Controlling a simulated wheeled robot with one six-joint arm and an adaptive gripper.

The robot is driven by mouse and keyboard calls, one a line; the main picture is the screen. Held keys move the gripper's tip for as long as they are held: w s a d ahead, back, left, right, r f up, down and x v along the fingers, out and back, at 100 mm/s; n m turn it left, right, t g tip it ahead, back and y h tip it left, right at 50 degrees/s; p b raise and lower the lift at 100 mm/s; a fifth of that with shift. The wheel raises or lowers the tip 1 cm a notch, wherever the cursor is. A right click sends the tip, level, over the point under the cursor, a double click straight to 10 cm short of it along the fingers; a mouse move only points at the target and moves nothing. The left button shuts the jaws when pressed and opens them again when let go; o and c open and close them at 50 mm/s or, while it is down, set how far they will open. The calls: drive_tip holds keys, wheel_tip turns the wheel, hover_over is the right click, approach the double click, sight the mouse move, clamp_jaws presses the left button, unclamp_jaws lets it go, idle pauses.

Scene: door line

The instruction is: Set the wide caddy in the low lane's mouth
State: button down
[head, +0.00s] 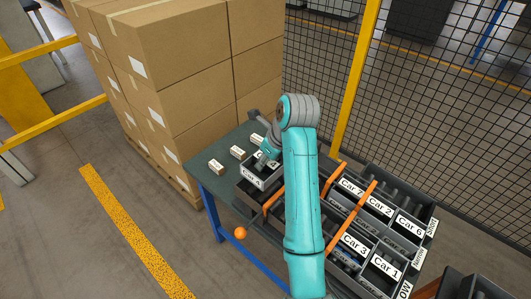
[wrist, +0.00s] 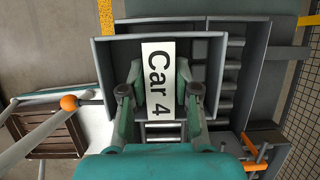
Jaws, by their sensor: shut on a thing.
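A wide grey caddy (head: 262,182) with a white label sits at the left end of the lanes, by the table edge. In the wrist view the same caddy (wrist: 104,62) fills the middle, its label (wrist: 158,80) reading "Car 4". My gripper (wrist: 160,92) is shut on the caddy, with a finger at each side of the label. In the head view my gripper (head: 267,157) reaches down at the caddy. The low lane, by the sign (head: 404,290) at the front right, is partly hidden by my arm, its mouth included. I cannot tell whether the caddy touches the rollers.
Other caddies such as Car 1 (head: 384,268), Car 3 (head: 353,244) and Car 2 (head: 379,207) stand in the lanes. Orange bars (head: 358,207) cross the lanes. An orange ball knob (head: 240,232) sticks out in front.

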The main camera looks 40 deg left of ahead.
sight(276, 166)
drive_tip(key=shift+f, duration=4.05)
drive_tip(key=shift+f, duration=0.1)
drive_tip(key=c, duration=0.8)
unclamp_jaws()
drive_tip(key=shift+o, duration=0.2)
drive_tip(key=shift+d, duration=0.1)
drive_tip(key=v, duration=0.7)
drive_tip(key=shift+d+r, duration=0.1)
drive_tip(key=shift+r, duration=0.1)
